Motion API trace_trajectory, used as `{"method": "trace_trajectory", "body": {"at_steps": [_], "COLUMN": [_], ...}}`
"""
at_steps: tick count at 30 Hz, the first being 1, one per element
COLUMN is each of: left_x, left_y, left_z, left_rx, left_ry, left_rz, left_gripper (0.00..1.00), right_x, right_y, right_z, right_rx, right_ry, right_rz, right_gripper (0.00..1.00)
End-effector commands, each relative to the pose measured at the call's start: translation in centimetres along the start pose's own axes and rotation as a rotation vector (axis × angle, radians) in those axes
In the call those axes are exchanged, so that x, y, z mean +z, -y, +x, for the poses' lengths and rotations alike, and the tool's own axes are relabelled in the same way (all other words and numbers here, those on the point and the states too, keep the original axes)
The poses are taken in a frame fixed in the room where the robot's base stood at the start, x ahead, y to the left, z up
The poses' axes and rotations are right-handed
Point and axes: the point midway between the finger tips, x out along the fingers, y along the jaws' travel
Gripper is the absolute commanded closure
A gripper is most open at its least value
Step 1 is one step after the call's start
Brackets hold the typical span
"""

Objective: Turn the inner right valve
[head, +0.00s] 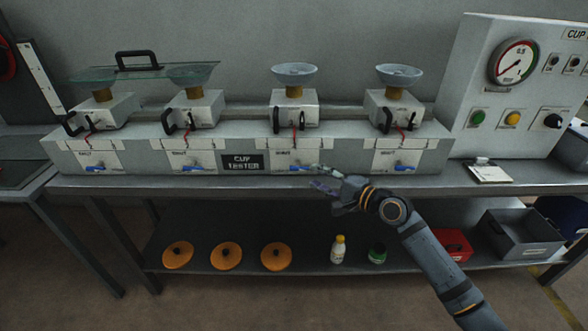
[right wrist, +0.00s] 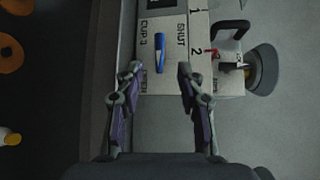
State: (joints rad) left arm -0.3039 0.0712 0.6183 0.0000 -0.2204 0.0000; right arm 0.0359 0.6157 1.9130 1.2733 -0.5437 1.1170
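The inner right valve has a small blue handle (head: 299,168) on the third white front panel from the left, right of the black "CUP TESTER" sign (head: 243,162). It lies roughly level across the panel. My right gripper (head: 318,177) is open and empty, just right of this handle and at about its height. In the right wrist view, the blue handle (right wrist: 160,53) shows just beyond the gap between my spread fingertips (right wrist: 158,72). The panel there reads "CUP 3" and "SHUT". I see no contact with the handle. My left gripper is not in view.
Other blue handles sit on the outer left (head: 95,168), inner left (head: 198,168) and outer right (head: 407,168) panels. Glass bowls stand above, with a glass plate (head: 125,73) at left. A notepad (head: 487,172) lies at right. Orange lids (head: 226,256) and bottles stand on the lower shelf.

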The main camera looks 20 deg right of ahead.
Motion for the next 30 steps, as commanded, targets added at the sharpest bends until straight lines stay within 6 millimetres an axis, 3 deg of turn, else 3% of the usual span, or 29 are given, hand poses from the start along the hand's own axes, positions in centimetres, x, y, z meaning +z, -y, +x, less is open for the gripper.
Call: {"method": "trace_trajectory", "body": {"at_steps": [12, 24, 30], "left_x": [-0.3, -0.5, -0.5], "left_y": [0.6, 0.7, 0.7], "left_z": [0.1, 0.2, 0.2], "left_rx": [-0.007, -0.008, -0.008], "left_ry": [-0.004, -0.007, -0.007], "left_rz": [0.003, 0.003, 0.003], "left_gripper": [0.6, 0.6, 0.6], "right_x": [0.1, 0.1, 0.1], "right_y": [0.0, -0.1, -0.1], "right_z": [7.8, 8.8, 8.8], "right_rx": [-0.001, 0.002, 0.001], "right_ry": [0.002, 0.001, 0.001], "right_rz": [0.004, 0.0, 0.0], "right_gripper": [0.62, 0.62, 0.89]}}
